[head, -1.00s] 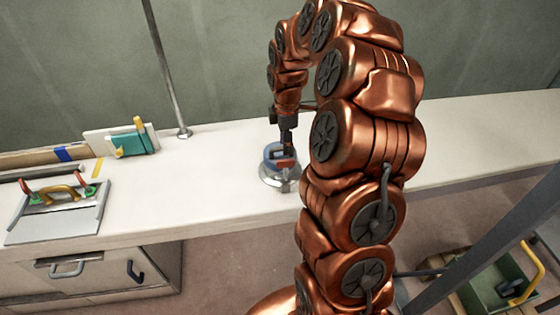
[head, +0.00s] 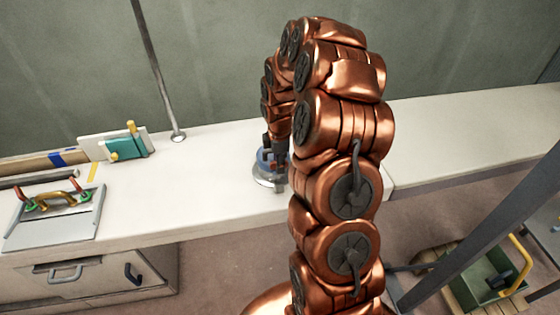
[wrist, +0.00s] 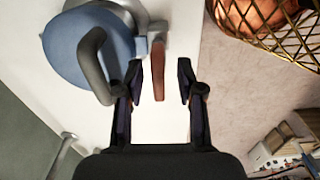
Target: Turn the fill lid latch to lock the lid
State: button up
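The fill lid is a round blue lid (wrist: 72,42) with a curved dark grey handle (wrist: 92,65), at the upper left of the wrist view. Its blue edge also shows in the head view (head: 264,160), on a round metal base (head: 266,181) on the white counter. The red-brown latch (wrist: 158,66) sticks out beside the lid. My gripper (wrist: 159,80) is open, with one finger on each side of the latch and visible gaps. The left finger is close to the lid handle; I cannot tell whether they touch. In the head view my arm hides the latch.
A metal pole (head: 160,80) rises from the counter behind the lid. A green crate (head: 490,278) is on the floor at right. The counter's right side is clear.

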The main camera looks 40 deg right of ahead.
jog(key=shift+c, duration=0.4)
grip_shut()
jog(key=shift+d, duration=0.25)
jog(key=shift+a+f, duration=0.1)
jog(key=shift+a, duration=0.1)
jog(key=m+b, duration=0.2)
jog(key=b, duration=0.1)
jog(key=shift+a+f, duration=0.1)
jog(key=shift+f, duration=0.05)
jog(key=m+b, duration=0.5)
jog(key=shift+b, duration=0.4)
jog(key=m+b, duration=0.4)
jog(key=m, duration=0.1)
jog(key=shift+m, duration=0.3)
jog(key=shift+r+m+b, duration=0.2)
jog(key=shift+m+b, duration=0.9)
jog(key=shift+m, duration=1.4)
